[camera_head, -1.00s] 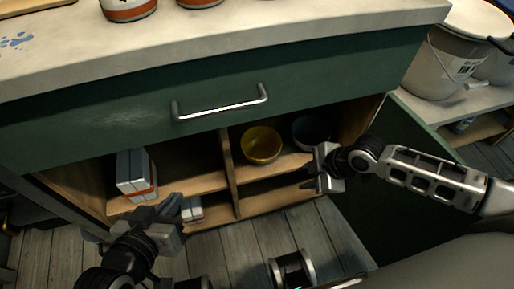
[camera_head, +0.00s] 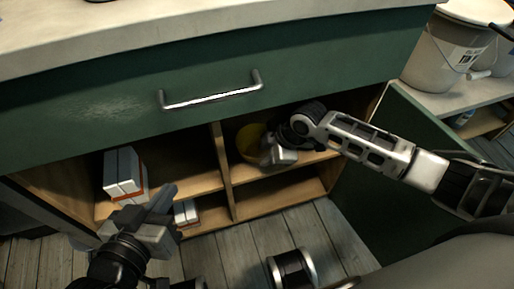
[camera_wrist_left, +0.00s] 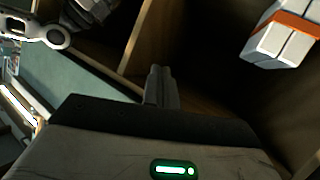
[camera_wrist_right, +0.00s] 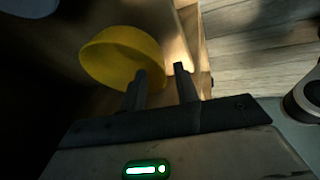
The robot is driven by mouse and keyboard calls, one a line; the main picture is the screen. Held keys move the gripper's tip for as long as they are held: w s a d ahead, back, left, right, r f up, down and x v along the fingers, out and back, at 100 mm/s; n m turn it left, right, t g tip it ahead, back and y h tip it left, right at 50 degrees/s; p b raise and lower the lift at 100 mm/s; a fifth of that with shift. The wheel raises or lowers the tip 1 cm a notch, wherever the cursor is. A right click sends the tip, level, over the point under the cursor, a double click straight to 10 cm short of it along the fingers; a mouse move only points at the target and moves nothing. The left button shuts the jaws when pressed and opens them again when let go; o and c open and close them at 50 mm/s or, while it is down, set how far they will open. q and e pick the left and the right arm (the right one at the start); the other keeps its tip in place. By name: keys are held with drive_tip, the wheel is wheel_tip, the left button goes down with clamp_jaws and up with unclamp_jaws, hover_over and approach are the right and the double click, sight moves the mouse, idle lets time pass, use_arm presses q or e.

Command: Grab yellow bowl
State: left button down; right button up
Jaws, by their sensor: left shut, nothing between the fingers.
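The yellow bowl (camera_head: 246,142) stands on the upper right shelf inside the open cabinet, partly hidden by my right gripper (camera_head: 268,158). In the right wrist view the bowl (camera_wrist_right: 118,52) is up and to the left of the fingers. My right gripper (camera_wrist_right: 160,78) is open; its left finger overlaps the bowl's lower right edge, and the other finger is outside the bowl to the right. I cannot tell whether they touch. My left gripper (camera_head: 168,194) is shut and empty in front of the left compartment, away from the bowl; its fingers also show in the left wrist view (camera_wrist_left: 160,82).
White boxes with orange bands (camera_head: 122,174) stand in the left compartment. A vertical divider (camera_head: 224,170) separates it from the right shelves. The drawer handle (camera_head: 212,95) projects above. An open green door (camera_head: 375,190) is at right. A bucket (camera_head: 440,58) stands further right.

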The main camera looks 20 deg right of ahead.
sight(256, 162)
drive_tip(key=b+x, duration=0.1)
drive_tip(key=x, duration=0.3)
drive_tip(key=shift+f, duration=0.15)
use_arm(q)
drive_tip(key=shift+d+r+t+h, duration=0.3)
drive_tip(key=shift+r+t, duration=0.1)
drive_tip(key=shift+r, duration=0.25)
use_arm(e)
clamp_jaws()
use_arm(q)
drive_tip(key=shift+w, duration=0.15)
